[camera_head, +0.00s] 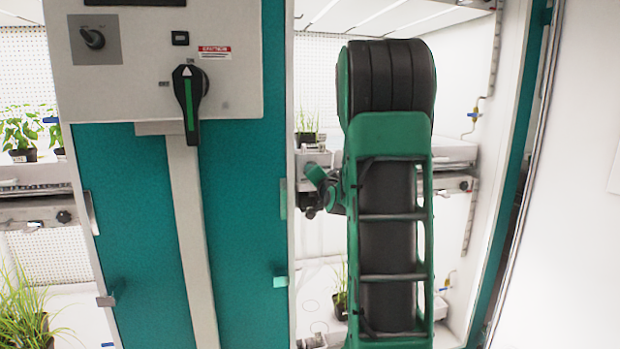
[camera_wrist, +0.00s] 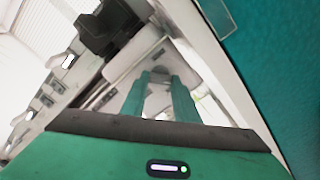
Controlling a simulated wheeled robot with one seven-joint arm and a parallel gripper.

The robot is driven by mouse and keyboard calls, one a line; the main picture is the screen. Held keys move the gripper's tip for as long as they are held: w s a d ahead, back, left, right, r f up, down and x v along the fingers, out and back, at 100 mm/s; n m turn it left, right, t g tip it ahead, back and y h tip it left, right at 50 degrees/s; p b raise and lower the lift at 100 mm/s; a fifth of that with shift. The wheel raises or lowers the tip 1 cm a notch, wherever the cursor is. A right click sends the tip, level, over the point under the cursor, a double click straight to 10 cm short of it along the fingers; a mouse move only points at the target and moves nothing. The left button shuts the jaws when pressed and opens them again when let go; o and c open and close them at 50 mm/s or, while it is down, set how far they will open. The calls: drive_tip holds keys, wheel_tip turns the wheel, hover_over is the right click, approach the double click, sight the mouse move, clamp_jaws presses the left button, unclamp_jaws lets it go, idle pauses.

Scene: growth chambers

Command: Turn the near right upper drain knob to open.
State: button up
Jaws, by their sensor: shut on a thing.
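My gripper (camera_head: 318,178) reaches into the right chamber at the upper shelf's near left corner, beside the door frame. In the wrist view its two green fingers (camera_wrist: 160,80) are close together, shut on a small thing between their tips. It appears to be the drain knob, but it is mostly hidden and its turn angle cannot be told. A black fitting (camera_wrist: 110,28) sits just beyond the fingers on the pale shelf edge. My arm covers much of the right chamber in the head view.
A teal door panel (camera_head: 240,220) and a control box with a black rotary switch (camera_head: 188,100) stand left of the arm. Potted grass (camera_head: 307,128) is behind the gripper. The upper shelf (camera_head: 455,152) extends right; a blue-handled valve (camera_head: 474,115) hangs on the right wall.

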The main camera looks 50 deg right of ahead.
drive_tip(key=shift+a+f+m, duration=0.1)
drive_tip(key=shift+f+m, duration=0.05)
drive_tip(key=shift+m, duration=1.8)
drive_tip(key=shift+f+m, duration=0.1)
drive_tip(key=shift+m, duration=1.85)
drive_tip(key=o, duration=1.1)
drive_tip(key=shift+w, duration=0.1)
drive_tip(key=shift+c, duration=0.2)
